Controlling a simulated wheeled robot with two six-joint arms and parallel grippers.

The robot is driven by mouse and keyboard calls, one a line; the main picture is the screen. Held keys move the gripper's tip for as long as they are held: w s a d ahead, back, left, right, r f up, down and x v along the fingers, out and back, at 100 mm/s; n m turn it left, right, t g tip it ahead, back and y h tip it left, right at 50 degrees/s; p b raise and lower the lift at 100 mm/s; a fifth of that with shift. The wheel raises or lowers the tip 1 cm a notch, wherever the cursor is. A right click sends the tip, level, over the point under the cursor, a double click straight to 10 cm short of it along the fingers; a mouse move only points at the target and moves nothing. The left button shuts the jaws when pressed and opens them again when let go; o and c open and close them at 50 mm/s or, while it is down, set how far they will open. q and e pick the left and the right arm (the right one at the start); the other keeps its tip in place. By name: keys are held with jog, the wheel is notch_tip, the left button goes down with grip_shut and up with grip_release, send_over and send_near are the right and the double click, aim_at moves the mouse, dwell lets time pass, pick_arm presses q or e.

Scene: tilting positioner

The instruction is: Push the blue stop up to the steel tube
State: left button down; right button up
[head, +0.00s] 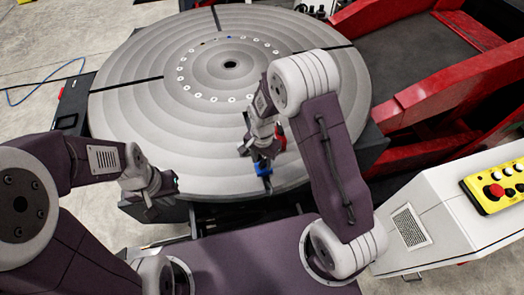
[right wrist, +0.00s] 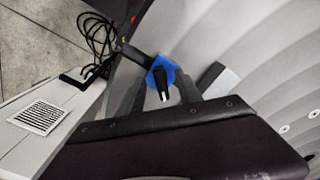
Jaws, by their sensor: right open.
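The blue stop (head: 263,168) sits near the front rim of the round grey turntable (head: 140,120), at a dark radial slot. In the right wrist view the blue stop (right wrist: 165,68) shows a black post or knob with a pale tip. My right gripper (head: 259,153) is open over the stop, and its fingers (right wrist: 160,88) stand on either side of the black knob. I cannot tell if they touch it. My left gripper (head: 172,186) is by the turntable's front left rim; its jaws are too small to read. I cannot make out the steel tube for certain.
A small red part (head: 281,139) is beside my right gripper. A grey block-like shape (right wrist: 218,78) lies near the stop. Red frame beams (head: 440,95) stand at the right, with a white cabinet and yellow button panel (head: 497,187) nearer. The turntable's left half is clear.

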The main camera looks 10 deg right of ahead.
jog(key=shift+a+f, duration=0.1)
jog(key=shift+f, duration=0.75)
grip_shut()
dwell(0.8)
